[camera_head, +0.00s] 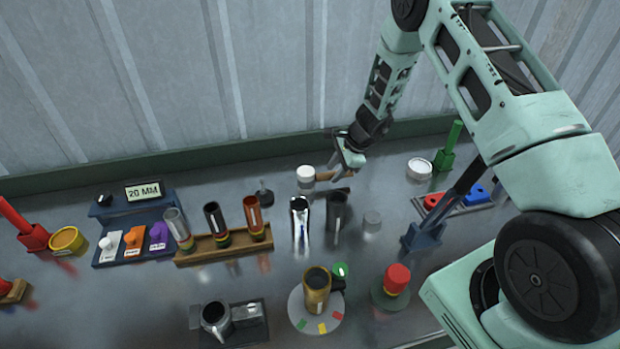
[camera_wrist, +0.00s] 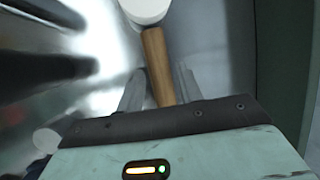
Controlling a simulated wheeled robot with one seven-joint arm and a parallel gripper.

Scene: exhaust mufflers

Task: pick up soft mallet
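The soft mallet has a white head (camera_head: 306,173) and a brown wooden handle (camera_head: 325,176). It is near the back of the bench, its handle pointing right. My gripper (camera_head: 350,161) is at the handle's right end. In the wrist view the white head (camera_wrist: 146,9) is cut off at the top edge, and the handle (camera_wrist: 157,62) runs down between the two fingers of my gripper (camera_wrist: 159,82). The fingers look open, with narrow gaps on both sides of the handle. The handle's end is hidden by the gripper body.
A chrome cylinder (camera_head: 300,222) and a dark cylinder (camera_head: 337,212) stand just in front of the mallet. A small dark pointed item (camera_head: 265,194) is to its left. A wooden rack (camera_head: 222,246) holds tubes further left. A white round container (camera_head: 419,169) is to the right.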

